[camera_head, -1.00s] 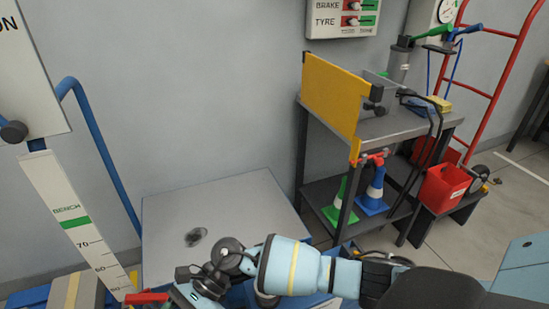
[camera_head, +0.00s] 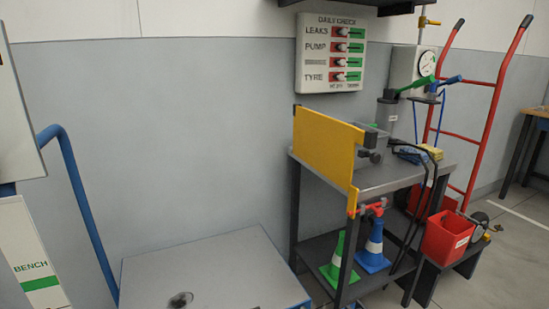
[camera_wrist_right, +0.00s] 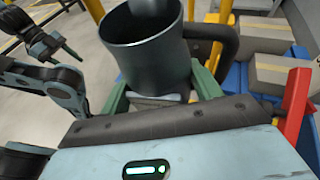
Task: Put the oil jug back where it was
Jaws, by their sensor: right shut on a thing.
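A dark grey cylindrical jug with a handle on its right, which I take to be the oil jug (camera_wrist_right: 148,55), fills the upper middle of the right wrist view. Its open top faces the camera and it looks tilted. My right gripper (camera_wrist_right: 160,88) is shut on it, with a green finger on each side. What is under the jug is mostly hidden. My left gripper (camera_wrist_right: 55,42) seems to be the dark part at the upper left of the right wrist view; its jaw opening is unclear. Neither gripper is in the head view.
A grey-topped cart (camera_head: 205,270) with a blue handle (camera_head: 75,200) stands at lower left, a dark spot on it. A metal bench (camera_head: 385,180) carries a yellow panel (camera_head: 325,148); cones sit below. A red bin (camera_head: 446,237) is beside it. Cardboard boxes (camera_wrist_right: 265,72) show in the wrist view.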

